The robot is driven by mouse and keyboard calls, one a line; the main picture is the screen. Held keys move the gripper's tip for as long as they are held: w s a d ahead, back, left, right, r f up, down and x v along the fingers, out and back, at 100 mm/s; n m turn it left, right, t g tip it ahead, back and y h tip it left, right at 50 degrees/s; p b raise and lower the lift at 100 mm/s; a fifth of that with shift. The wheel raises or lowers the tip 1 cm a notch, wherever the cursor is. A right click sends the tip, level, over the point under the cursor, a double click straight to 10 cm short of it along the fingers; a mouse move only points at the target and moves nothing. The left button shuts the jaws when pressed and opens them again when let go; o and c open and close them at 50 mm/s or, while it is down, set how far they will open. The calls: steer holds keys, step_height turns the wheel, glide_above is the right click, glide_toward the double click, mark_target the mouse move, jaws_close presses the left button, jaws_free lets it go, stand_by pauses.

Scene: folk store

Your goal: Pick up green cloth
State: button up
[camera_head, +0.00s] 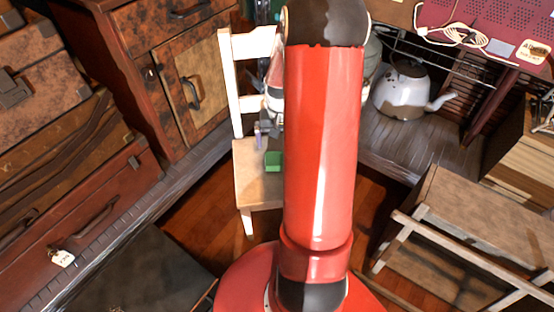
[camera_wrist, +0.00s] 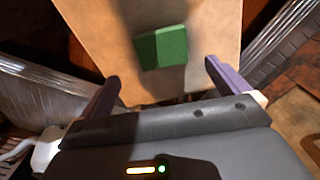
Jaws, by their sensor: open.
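The green cloth (camera_head: 273,161) is a small folded block lying on the seat of a white wooden chair (camera_head: 242,190). In the wrist view the green cloth (camera_wrist: 162,47) lies beyond my fingertips, a little left of the middle of the gap. My gripper (camera_wrist: 160,74) is open and empty, with its two purple fingers apart above the seat. In the head view my red arm hides part of the chair, and one purple finger of my gripper (camera_head: 258,136) shows above the seat, just behind the cloth.
A wooden cabinet (camera_head: 183,80) and stacked suitcases (camera_head: 70,190) stand to the left. A white kettle (camera_head: 402,98) sits on a grey ledge to the right. A wooden stool or chair (camera_head: 450,225) lies at the lower right. The white chair's backrest (camera_head: 233,85) rises behind its seat.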

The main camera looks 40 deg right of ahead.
mark_target(279, 158)
step_height(279, 158, down, 8)
steer(key=shift+w+a+f+b, duration=0.1)
steer(key=shift+f+b, duration=0.15)
steer(key=shift+b, duration=0.1)
steer(key=c, duration=0.9)
steer(key=shift+c, duration=0.2)
steer(key=shift+r, duration=0.2)
step_height(279, 158, up, 20)
steer(key=p, duration=0.2)
steer(key=shift+f, duration=0.15)
